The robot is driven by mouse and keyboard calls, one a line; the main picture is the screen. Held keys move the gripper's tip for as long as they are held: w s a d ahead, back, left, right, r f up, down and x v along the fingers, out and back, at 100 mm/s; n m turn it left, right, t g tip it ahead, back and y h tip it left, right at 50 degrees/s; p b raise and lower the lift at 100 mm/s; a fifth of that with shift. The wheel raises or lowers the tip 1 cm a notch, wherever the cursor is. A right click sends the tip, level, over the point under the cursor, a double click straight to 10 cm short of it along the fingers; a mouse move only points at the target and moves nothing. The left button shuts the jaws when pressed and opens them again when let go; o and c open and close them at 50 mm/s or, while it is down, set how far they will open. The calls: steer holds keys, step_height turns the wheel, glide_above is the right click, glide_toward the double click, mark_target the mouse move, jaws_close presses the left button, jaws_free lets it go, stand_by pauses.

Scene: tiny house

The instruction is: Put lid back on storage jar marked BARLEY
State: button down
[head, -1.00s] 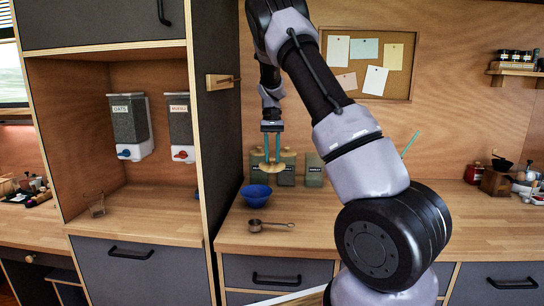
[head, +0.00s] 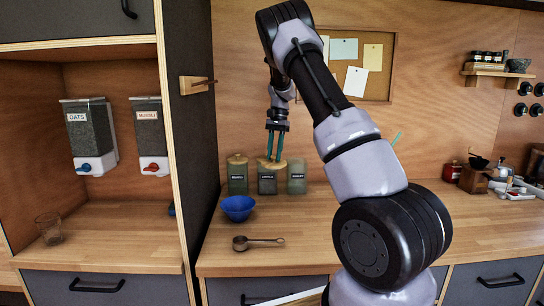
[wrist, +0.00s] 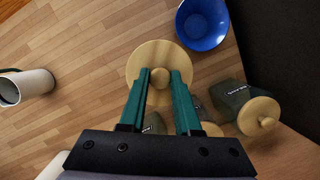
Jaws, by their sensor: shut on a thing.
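My gripper (head: 277,158) is shut on the knob of a round wooden lid (head: 271,164). In the wrist view the lid (wrist: 148,57) is held between the two teal fingers (wrist: 161,82). Three green labelled jars stand at the back of the counter: a left jar (head: 237,180) with a wooden lid on, a middle jar (head: 267,184) partly behind the held lid, and a right jar (head: 297,178) with no wooden lid visible on top. The right jar's label seems to read BARLEY, but the lettering is small. The held lid is in front of the middle jar's top.
A blue bowl (head: 238,208) sits in front of the left jar. A metal measuring scoop (head: 257,241) lies nearer the counter's front edge. A tall cabinet side (head: 196,110) bounds the left. The counter (head: 340,205) right of the bowl is largely clear.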

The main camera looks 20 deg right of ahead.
steer(key=w+d+r+m+t+h, duration=0.1)
steer(key=w+d+m+t, duration=0.2)
steer(key=w+d+m, duration=0.8)
steer(key=w+d+r+m+t+h, duration=0.2)
steer(key=w+d+m, duration=0.15)
steer(key=m, duration=1.25)
step_height(320, 180, down, 6)
steer(key=shift+s+d+f, duration=0.15)
steer(key=shift+s+d, duration=0.25)
steer(key=shift+f, duration=0.15)
stand_by(0.9)
steer(key=c, duration=0.5)
jaws_free()
steer(key=shift+c, duration=0.2)
steer(key=o, duration=0.5)
